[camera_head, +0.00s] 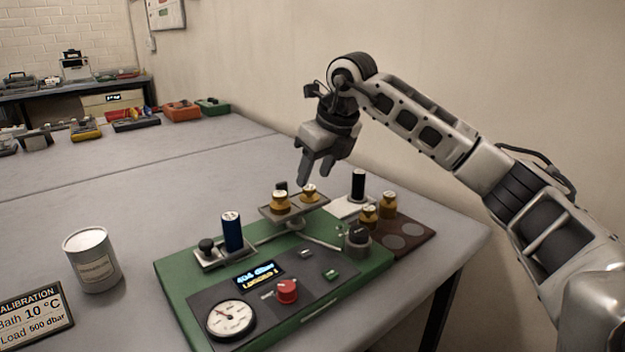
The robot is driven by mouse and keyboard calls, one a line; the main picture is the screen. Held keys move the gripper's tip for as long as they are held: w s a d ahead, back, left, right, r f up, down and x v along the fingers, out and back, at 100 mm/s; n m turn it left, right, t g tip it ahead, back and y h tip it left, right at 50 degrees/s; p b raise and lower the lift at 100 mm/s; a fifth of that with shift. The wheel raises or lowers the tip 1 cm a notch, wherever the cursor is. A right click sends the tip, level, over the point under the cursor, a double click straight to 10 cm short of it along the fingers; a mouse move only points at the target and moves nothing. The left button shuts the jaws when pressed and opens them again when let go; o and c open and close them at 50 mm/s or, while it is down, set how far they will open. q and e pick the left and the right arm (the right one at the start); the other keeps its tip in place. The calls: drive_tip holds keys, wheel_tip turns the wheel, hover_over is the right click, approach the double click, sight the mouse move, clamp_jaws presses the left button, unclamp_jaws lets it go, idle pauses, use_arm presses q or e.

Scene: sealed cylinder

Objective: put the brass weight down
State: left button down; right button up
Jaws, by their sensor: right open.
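Brass weights stand in two places. Two of them, a left one (279,202) and a right one (309,193), sit on the raised grey plate (292,208) of the green device (180,275). Others (388,204) stand on the dark brown board (418,228) at the right, which has empty round spots. My right gripper (316,172) is open, pointing down, just above the right weight on the plate. It holds nothing that I can see; whether a fingertip touches that weight I cannot tell. My left gripper is not in view.
The device carries a dial gauge (231,318), a red knob (287,291), a lit display (260,274) and a blue cylinder (232,231). A black cylinder (358,185) stands behind. A white can (92,260) and a calibration sign (36,317) are at the left. The table's middle left is clear.

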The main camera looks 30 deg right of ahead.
drive_tip(key=v, duration=0.9)
